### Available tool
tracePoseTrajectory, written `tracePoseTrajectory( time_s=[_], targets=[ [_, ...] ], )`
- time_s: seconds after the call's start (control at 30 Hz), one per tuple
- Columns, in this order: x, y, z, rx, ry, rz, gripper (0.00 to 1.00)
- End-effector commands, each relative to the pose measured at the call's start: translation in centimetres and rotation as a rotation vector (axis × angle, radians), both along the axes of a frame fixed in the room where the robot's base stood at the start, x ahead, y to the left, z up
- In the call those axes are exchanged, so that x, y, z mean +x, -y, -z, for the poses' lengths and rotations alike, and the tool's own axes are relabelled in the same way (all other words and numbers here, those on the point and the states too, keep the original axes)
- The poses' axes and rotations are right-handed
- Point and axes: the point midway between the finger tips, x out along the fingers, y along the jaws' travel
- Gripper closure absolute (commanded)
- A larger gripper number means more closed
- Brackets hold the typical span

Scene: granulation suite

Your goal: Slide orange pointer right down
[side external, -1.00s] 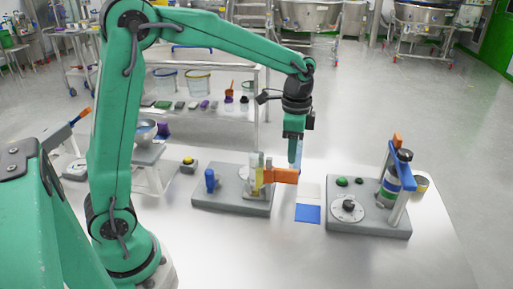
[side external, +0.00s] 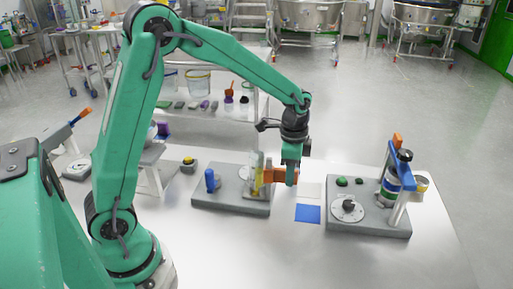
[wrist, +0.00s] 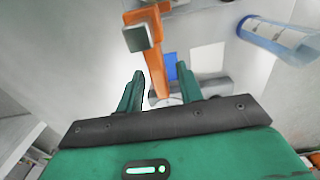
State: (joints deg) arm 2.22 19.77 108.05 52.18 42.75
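The orange pointer (side external: 273,176) sticks out sideways from an upright pale scale (side external: 257,172) on the left grey base (side external: 228,201). My gripper (side external: 291,178) is lowered at the pointer's right end and hides that end in the side view. In the wrist view the orange pointer (wrist: 157,65) runs between the two green fingers of my gripper (wrist: 162,88). The fingers are open, with a gap visible on each side of the pointer.
A blue square (side external: 308,213) and a white square lie right of the base. The right grey base (side external: 368,222) carries a dial (side external: 347,209) and a blue-armed post. A blue peg (side external: 210,181) stands left of the scale. A clear cylinder (wrist: 280,38) is upper right in the wrist view.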

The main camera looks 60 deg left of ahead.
Motion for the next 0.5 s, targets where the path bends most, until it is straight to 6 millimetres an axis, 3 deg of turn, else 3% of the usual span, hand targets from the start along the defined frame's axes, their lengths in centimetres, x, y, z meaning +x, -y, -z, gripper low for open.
tracePoseTrajectory(
  time_s=[0.33,0.5],
  targets=[
    [-0.01,0.0,0.29,0.0,0.0,0.0,0.66],
    [-0.01,-0.01,0.27,0.0,0.0,0.0,0.99]
  ],
)
